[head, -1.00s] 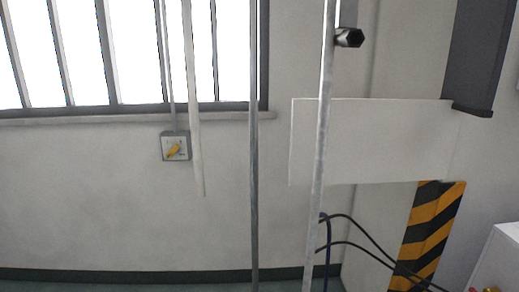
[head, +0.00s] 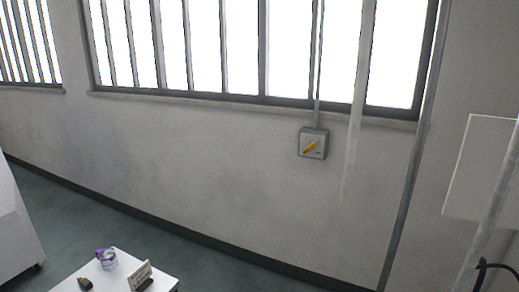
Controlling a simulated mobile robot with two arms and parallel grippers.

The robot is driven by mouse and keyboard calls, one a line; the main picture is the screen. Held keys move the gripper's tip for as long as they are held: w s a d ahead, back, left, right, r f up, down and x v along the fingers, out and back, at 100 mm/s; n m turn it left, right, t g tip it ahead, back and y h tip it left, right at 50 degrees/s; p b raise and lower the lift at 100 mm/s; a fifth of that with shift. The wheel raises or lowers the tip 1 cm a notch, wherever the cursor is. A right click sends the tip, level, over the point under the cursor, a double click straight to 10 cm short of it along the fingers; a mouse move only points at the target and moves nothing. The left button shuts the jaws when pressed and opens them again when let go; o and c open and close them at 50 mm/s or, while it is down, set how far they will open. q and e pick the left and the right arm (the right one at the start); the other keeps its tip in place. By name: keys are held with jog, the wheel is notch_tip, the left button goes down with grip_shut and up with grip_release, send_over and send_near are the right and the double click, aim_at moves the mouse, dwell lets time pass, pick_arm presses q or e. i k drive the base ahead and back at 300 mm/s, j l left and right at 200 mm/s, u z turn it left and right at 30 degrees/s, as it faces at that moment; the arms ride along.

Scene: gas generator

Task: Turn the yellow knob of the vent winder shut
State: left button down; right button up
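The vent winder (head: 314,144) is a small grey box on the wall just below the window sill, right of the middle in the head view. A thin conduit runs up from the box across the window. The marks on the plate are too small to read. Neither of my grippers shows in the head view.
A white table (head: 111,277) at the lower left holds a purple-and-clear jar (head: 106,259), a small sign (head: 140,274) and a small dark-and-yellow item (head: 84,283). A vertical pole (head: 407,200) stands right of the winder. Floor (head: 90,225) is open along the wall.

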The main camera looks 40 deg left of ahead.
aim_at(312, 146)
jog(key=u, duration=0.8)
